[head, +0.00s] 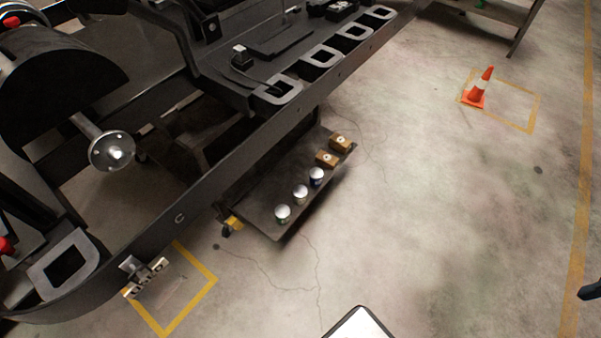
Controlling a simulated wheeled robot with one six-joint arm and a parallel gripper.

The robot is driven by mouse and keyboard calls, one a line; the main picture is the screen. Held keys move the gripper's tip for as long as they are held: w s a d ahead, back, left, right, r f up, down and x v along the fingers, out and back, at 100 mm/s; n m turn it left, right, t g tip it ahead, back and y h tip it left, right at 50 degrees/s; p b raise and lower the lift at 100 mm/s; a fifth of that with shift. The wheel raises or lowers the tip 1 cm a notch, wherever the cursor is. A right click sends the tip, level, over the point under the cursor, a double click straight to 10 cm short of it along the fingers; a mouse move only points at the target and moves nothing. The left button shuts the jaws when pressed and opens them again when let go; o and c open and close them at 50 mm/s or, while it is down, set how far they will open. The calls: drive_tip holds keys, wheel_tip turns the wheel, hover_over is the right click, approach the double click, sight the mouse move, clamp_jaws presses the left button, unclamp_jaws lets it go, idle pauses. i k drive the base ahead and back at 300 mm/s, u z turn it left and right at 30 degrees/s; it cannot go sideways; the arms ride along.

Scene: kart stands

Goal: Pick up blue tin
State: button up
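Three small tins with pale lids stand upright in a row on a low dark tray-like board (262,222). The tin nearest the brown boxes has a dark blue side and looks like the blue tin (317,179). The middle tin (300,196) looks pale greenish, and the front tin (282,214) looks dark green. Nothing touches the blue tin from above. A dark part at the right edge, possibly the tip of my gripper (590,291), is far from the tins. It is cut off, so its opening does not show.
Two brown boxes (340,143) sit behind the tins on the board. A large dark kart frame (190,208) overhangs the board's left side. An orange cone (479,88) stands at upper right. The concrete floor right of the board is clear.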

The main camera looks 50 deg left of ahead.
sight(316, 174)
drive_tip(key=u, duration=0.85)
drive_tip(key=i, duration=0.9)
drive_tip(key=u, duration=0.9)
